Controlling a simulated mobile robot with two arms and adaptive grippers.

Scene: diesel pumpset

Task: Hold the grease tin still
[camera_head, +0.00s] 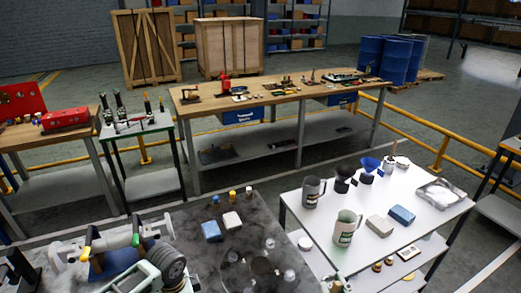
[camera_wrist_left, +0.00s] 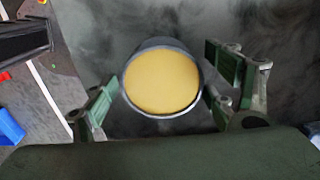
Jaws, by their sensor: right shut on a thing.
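In the left wrist view the grease tin (camera_wrist_left: 162,82) stands upright, a round grey tin with smooth yellow grease inside. My left gripper (camera_wrist_left: 160,105) has its two green fingers spread on either side of the tin, one close to its left and one close to its right. Whether the pads touch the wall below the rim is hard to see. In the head view I cannot pick out the tin, and my right gripper does not stand out from the dark tabletop, so what it holds is unclear.
To the right, a white table (camera_head: 330,188) carries a grey jug (camera_head: 312,192), a pale green jug (camera_head: 347,228) and a metal tray (camera_head: 441,193).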

